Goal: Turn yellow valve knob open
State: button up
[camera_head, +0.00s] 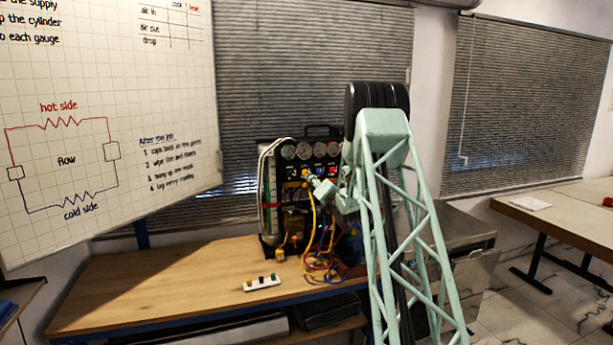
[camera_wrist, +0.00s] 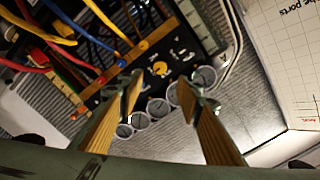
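The yellow valve knob (camera_wrist: 160,68) is a small round knob on the black panel (camera_wrist: 185,45), seen in the wrist view between and beyond my fingertips. My gripper (camera_wrist: 160,90) is open, with one wood-coloured finger on each side and nothing between them. A gap seems to remain between the fingertips and the knob, but I cannot tell how large. In the head view my gripper (camera_head: 312,181) is in front of the gauge rig (camera_head: 292,165), and I cannot pick out the knob clearly there.
Several round gauges (camera_wrist: 158,108) sit beside the knob. Yellow, red and blue hoses (camera_wrist: 65,42) run from the row of ports. The rig stands on a wooden bench (camera_head: 180,285). A white strip with small knobs (camera_head: 262,284) lies in front. The bench's left part is clear.

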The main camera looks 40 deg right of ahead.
aim_at(306, 173)
jog(key=shift+p+x, duration=0.45)
jog(key=shift+x, duration=6)
jog(key=c, duration=0.9)
